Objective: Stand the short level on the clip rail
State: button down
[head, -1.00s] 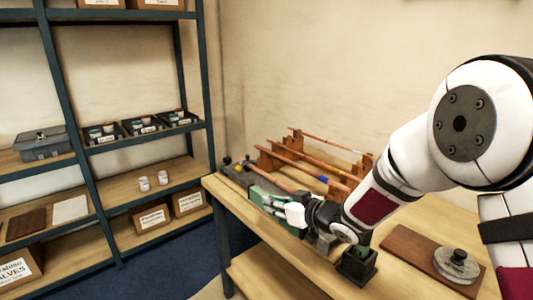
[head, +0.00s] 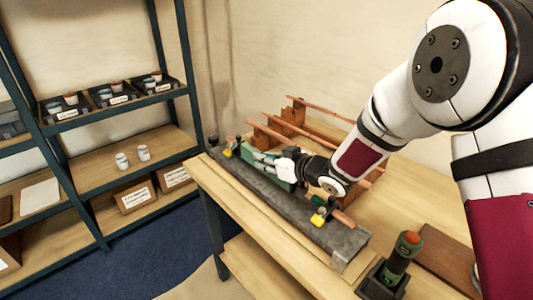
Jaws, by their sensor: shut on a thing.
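The short level appears as a green block (head: 284,174) in the head view, at the middle of the clip rail. My gripper (head: 264,162) is shut on it, and its fingers and wrist hide part of it. The clip rail (head: 285,215) is a long dark grey bar along the table's left edge, with yellow clips near its far end (head: 228,152) and near end (head: 318,218). The level is over or against the rail; I cannot tell whether it touches. A copper pipe (head: 344,219) shows beyond the near clip.
Wooden racks (head: 258,138) with copper pipes stand behind the rail. A green tool with an orange top (head: 405,247) stands in a black holder (head: 381,284) at the front right. A dark brown board (head: 447,258) lies beside it. Shelving (head: 135,170) stands at the left.

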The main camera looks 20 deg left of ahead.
aim_at(267, 174)
jog(key=shift+f+b, duration=0.95)
jog(key=shift+f, duration=1.85)
jog(key=c, duration=1.4)
grip_release()
jog(key=shift+o, duration=0.2)
notch_tip(267, 174, up, 10)
jog(key=shift+d, duration=0.1)
